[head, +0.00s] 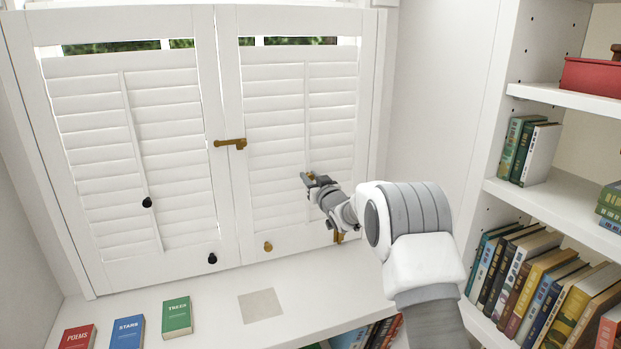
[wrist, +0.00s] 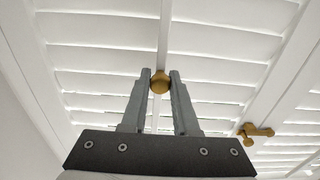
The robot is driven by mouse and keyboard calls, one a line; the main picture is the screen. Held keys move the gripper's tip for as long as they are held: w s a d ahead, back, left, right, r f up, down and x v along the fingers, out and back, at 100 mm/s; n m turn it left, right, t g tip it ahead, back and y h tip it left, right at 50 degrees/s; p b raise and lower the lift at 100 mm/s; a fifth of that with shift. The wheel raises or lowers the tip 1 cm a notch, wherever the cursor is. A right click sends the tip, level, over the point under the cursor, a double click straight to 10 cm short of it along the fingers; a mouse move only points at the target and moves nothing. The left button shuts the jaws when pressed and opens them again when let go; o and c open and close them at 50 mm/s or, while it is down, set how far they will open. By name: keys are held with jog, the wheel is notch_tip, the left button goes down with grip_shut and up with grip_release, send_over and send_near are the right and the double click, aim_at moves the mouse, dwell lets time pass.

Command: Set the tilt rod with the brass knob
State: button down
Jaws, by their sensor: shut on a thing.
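Two white shutter panels stand side by side. The right panel (head: 229,60) has a white tilt rod (head: 307,120) down its louvres, which look nearly closed. My gripper (head: 310,180) is at the lower part of this rod. In the wrist view, its two grey fingers are shut on the round brass knob (wrist: 160,82), with the tilt rod (wrist: 165,35) running on beyond it. In the head view the gripper hides the knob. The left panel's tilt rod (head: 130,120) carries a black knob (head: 147,202).
A brass latch (head: 230,143) joins the panels' inner stiles. A black knob (head: 212,258) and a brass knob (head: 267,246) sit on the bottom rails. Three books, one green (head: 176,317), lie on the sill left of a beige square (head: 260,305). A bookcase (head: 560,197) stands right.

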jog(key=shift+f, duration=0.3)
jog(key=c, duration=0.9)
grip_release()
jog(key=shift+c, duration=0.2)
jog(key=shift+o, duration=1.3)
jog(key=shift+r, duration=0.1)
jog(key=v, duration=1.7)
jog(key=shift+s, duration=0.15)
jog(key=shift+d, duration=0.1)
